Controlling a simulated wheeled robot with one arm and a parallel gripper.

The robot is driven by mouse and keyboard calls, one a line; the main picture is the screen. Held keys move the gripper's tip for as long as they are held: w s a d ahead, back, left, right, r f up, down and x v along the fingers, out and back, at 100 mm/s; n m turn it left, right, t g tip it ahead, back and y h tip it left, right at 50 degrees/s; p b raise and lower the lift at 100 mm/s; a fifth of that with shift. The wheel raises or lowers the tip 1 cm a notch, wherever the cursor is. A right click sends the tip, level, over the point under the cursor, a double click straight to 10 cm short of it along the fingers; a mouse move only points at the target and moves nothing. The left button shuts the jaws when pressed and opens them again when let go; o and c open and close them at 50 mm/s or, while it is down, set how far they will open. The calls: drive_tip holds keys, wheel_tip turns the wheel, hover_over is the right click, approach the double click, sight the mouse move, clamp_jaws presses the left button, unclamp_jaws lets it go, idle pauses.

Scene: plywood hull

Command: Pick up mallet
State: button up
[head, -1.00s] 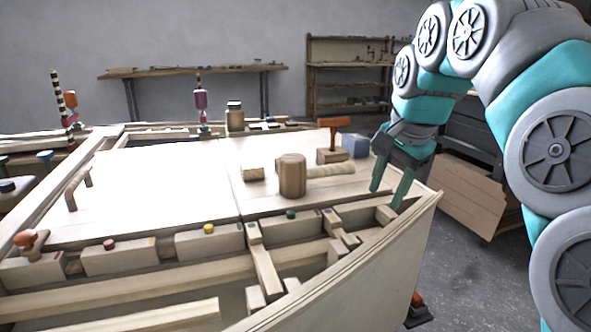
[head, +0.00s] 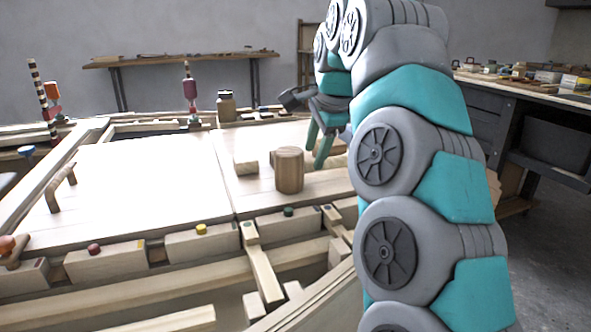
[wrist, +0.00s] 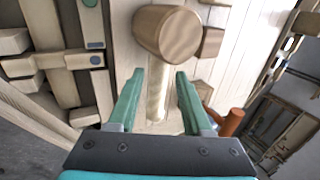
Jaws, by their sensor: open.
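The wooden mallet lies on the pale plywood panel (head: 140,185). Its round brown head (head: 289,170) shows in the head view, with most of its handle hidden behind my arm and fingers. In the wrist view the mallet head (wrist: 167,34) is at the top centre and the pale handle (wrist: 157,95) runs down from it. My gripper (wrist: 156,80) is open, with one green finger on each side of the handle and a gap on both sides. In the head view my gripper (head: 318,145) is just right of the mallet head.
A small wooden block (head: 246,163) lies left of the mallet head. An orange-handled tool (wrist: 232,122) stands close to the right finger in the wrist view. Wooden framing with several blocks (head: 203,243) runs along the near edge. A dark workbench (head: 520,90) is at the right.

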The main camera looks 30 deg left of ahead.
drive_tip(key=shift+x, duration=2.7)
drive_tip(key=shift+w+d, duration=0.15)
drive_tip(key=shift+c, duration=0.2)
clamp_jaws()
